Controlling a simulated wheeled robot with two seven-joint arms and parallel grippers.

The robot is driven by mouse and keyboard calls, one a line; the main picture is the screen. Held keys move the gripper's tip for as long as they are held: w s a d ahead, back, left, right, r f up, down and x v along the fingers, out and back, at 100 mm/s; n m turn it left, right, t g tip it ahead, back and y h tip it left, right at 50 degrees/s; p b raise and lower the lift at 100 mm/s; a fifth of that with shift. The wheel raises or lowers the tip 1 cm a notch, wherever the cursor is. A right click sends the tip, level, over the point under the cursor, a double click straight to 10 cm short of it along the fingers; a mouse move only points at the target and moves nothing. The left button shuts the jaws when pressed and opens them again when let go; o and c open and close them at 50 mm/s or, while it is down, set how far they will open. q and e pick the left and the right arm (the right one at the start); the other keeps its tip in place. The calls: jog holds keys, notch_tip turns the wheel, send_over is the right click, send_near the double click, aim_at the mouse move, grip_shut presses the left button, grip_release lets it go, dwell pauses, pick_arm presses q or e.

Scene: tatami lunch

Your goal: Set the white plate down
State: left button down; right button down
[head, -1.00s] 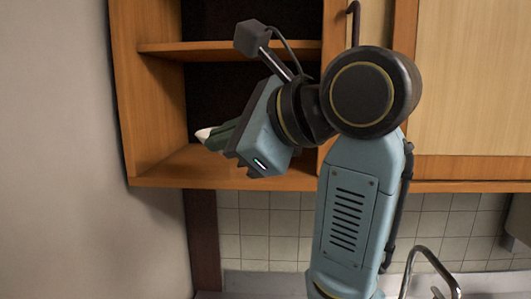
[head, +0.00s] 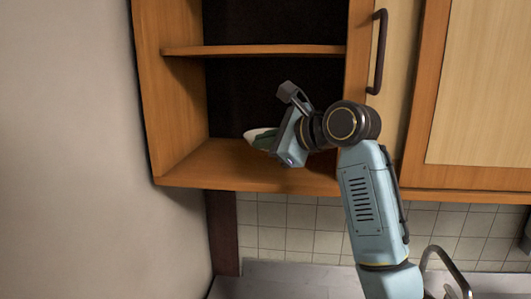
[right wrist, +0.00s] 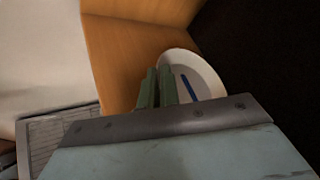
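The white plate (head: 255,133) shows partly in the head view, just above the lower shelf board inside the open cabinet. In the right wrist view the plate (right wrist: 207,74) is tilted in the picture and has a dark blue mark on its face. My right gripper (head: 263,140) has its green fingers at the plate's near edge. In the right wrist view the fingers (right wrist: 158,85) are close together, with the rim seeming to lie between them. I cannot tell whether the plate touches the shelf. My left gripper is in neither view.
The open wooden cabinet (head: 172,120) has a middle shelf (head: 255,50) above the gripper and a lower shelf board (head: 225,172) under it. A door with a dark handle (head: 378,50) stands at the right. A tap (head: 445,262) and counter (head: 285,278) are below.

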aim_at(265, 172)
notch_tip(265, 172, down, 3)
jog(key=shift+r+p, duration=0.1)
jog(key=shift+p, duration=0.2)
jog(key=shift+w+d+f, duration=0.1)
jog(key=shift+w+f, duration=0.15)
jog(key=shift+f, duration=0.05)
jog(key=c, duration=1.6)
grip_release()
jog(key=shift+f, duration=0.1)
jog(key=b+v, duration=0.2)
jog(key=v, duration=1)
